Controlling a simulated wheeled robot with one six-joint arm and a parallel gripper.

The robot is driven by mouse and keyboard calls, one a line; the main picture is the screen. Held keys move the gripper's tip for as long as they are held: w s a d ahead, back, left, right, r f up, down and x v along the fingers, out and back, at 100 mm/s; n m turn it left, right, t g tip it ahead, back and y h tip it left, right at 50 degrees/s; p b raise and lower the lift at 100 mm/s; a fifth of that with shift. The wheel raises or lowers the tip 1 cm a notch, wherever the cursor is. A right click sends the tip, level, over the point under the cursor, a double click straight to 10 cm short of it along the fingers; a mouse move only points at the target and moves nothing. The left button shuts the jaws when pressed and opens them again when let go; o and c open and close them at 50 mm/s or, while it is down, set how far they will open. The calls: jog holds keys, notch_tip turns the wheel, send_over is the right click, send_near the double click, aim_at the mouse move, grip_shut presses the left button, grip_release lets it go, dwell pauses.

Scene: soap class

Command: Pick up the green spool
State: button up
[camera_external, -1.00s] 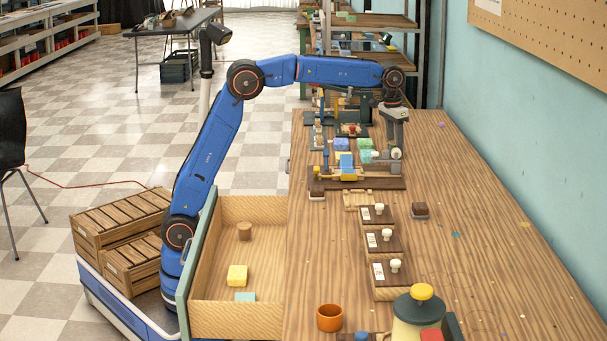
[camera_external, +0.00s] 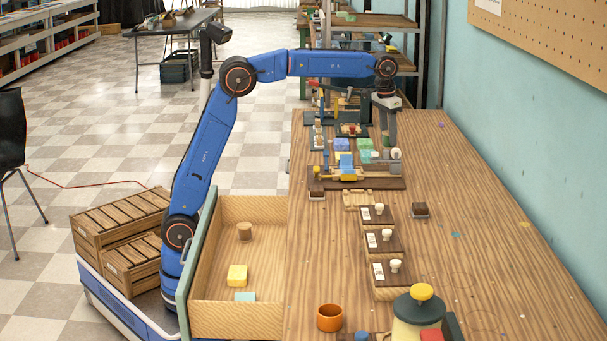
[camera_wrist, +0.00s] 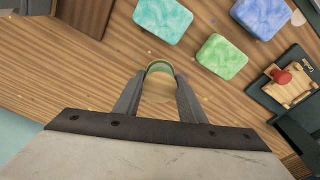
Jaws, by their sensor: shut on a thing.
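The green spool (camera_wrist: 160,68) shows in the wrist view between my two fingers, with a green rim and a tan, blurred body. My gripper (camera_wrist: 159,97) is shut on it, one finger on each side. In the external view my gripper (camera_external: 387,138) points down over the far part of the wooden table, near the soap blocks. The spool cannot be made out there.
Teal (camera_wrist: 163,20), green (camera_wrist: 222,57) and blue (camera_wrist: 262,12) soap blocks lie near the gripper. A red-knobbed wooden piece (camera_wrist: 285,80) sits on a dark base. A dark rack (camera_external: 370,183) stands nearer the camera. The table's right side is mostly clear.

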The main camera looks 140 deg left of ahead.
jog(key=s+d, duration=2.1)
